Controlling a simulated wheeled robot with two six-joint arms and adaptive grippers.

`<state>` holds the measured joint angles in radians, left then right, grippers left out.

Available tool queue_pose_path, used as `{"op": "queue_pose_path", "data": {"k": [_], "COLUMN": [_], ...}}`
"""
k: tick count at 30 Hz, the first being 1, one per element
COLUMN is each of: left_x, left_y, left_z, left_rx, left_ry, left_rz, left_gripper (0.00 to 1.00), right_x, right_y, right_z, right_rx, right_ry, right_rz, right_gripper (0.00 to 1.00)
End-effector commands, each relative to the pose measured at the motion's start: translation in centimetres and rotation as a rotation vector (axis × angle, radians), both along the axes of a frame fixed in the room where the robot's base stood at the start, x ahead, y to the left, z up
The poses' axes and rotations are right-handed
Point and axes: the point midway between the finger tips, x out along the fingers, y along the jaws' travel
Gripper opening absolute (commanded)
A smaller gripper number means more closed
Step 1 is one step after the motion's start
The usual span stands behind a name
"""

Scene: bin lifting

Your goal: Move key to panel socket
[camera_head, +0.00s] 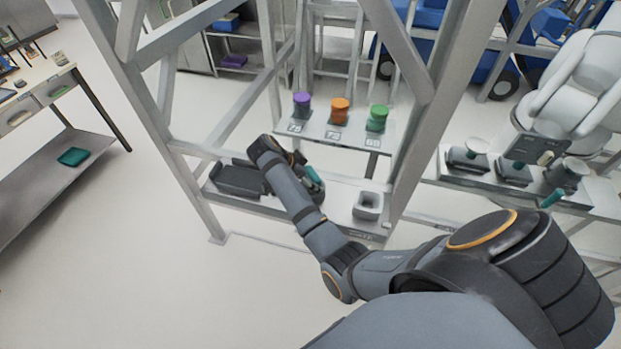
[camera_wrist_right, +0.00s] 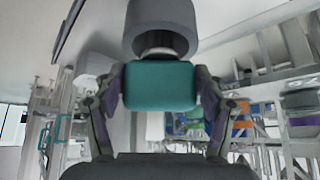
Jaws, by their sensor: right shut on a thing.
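The key has a teal block-shaped handle (camera_wrist_right: 160,86), which fills the middle of the right wrist view. My right gripper (camera_wrist_right: 160,100) is shut on it, with one finger on each side. A short metal stem runs from the handle to a thick grey cylinder (camera_wrist_right: 161,25); I cannot tell if the cylinder belongs to the key or is a socket. In the head view my right gripper (camera_head: 304,177) is over the low shelf inside the metal frame, and teal (camera_head: 313,175) shows beside it. A light grey block with a square opening (camera_head: 368,206), possibly the panel socket, sits right of it.
A dark tray (camera_head: 240,180) lies on the shelf left of the gripper. Purple (camera_head: 302,105), orange (camera_head: 339,111) and green (camera_head: 377,117) pieces stand on a ledge behind. Slanted frame posts (camera_head: 150,120) stand on both sides. White machinery (camera_head: 580,85) is at the right.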

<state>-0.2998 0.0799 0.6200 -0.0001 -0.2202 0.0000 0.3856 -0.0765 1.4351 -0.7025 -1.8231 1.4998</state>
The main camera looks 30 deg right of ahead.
Motion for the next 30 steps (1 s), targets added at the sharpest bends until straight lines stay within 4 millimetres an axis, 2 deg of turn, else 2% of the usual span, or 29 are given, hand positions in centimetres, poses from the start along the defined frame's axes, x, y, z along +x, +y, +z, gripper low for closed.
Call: {"op": "queue_pose_path", "data": {"k": [10,11,16,30], "left_x": [0.01,0.01,0.01,0.01], "left_y": [0.02,0.02,0.02,0.02], "left_z": [0.02,0.02,0.01,0.0], "left_rx": [0.0,0.0,0.0,0.0], "left_ry": [0.0,0.0,0.0,0.0], "left_rz": [0.0,0.0,0.0,0.0], "left_gripper": [0.64,0.64,0.64,0.64], "right_x": [0.02,0.02,0.01,-0.02], "right_y": [-0.02,-0.02,-0.01,0.01], "right_z": [0.04,0.04,0.03,-0.03], "right_rx": [-0.001,-0.001,0.0,0.0], "right_ry": [-0.001,-0.001,-0.001,0.0], "right_rz": [0.0,0.0,-0.001,0.0], "right_gripper": [0.31,0.75,0.98,1.0]}}
